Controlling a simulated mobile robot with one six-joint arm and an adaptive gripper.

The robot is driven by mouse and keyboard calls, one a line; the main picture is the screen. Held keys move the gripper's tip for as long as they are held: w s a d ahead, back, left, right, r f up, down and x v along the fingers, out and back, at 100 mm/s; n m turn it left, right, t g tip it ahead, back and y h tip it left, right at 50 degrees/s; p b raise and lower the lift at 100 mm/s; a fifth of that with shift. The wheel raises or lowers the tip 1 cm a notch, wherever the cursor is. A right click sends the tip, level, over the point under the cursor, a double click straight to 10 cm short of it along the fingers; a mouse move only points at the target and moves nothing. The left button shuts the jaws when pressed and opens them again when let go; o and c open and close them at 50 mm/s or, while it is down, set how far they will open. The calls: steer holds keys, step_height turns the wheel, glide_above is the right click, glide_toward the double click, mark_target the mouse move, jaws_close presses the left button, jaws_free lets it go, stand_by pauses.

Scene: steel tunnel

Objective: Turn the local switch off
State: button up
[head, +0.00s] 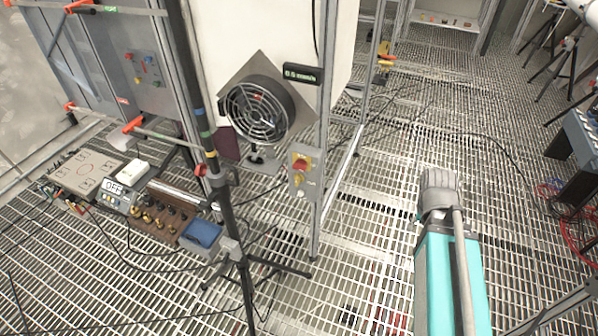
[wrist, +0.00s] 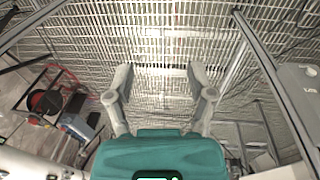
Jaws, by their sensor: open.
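The local switch seems to be the small grey box (head: 306,172) on the upright metal post, below and right of the fan. It carries a red knob on a yellow plate (head: 301,162) and a smaller knob below. The knob's position is too small to read. My gripper (head: 440,180), with a teal body, is right of the box in the head view, apart from it. In the wrist view my gripper (wrist: 160,78) has its two grey fingers spread wide, with nothing between them but floor grating behind.
A caged fan (head: 258,108) and a display (head: 303,74) sit above the box. A dark stand (head: 232,220) with spread legs stands left of it, near instruments (head: 120,195) on the floor. A grey panel (wrist: 302,95) edges the wrist view. Open grating lies between gripper and post.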

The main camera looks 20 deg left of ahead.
steer(key=shift+o, duration=1.1)
steer(key=w+a+f+m+t+h+b, duration=0.1)
steer(key=w+a+f+t+h+b, duration=0.2)
steer(key=w+a+f+b, duration=0.3)
steer(key=shift+w+a+t+h+b, duration=0.25)
steer(key=shift+a+t+h+b, duration=0.3)
steer(key=shift+b, duration=0.45)
steer(key=t+y+b, duration=0.4)
steer(key=t+b, duration=0.9)
steer(key=b, duration=0.5)
glide_toward(298, 170)
steer(key=s, duration=0.3)
steer(key=shift+w+a+n, duration=0.1)
steer(key=shift+a+n, duration=0.05)
steer(key=shift+n, duration=0.25)
steer(key=shift+w, duration=0.15)
steer(key=w, duration=0.9)
steer(key=w+d, duration=0.1)
steer(key=w, duration=0.3)
steer(key=shift+w, duration=0.25)
steer(key=c, duration=1.1)
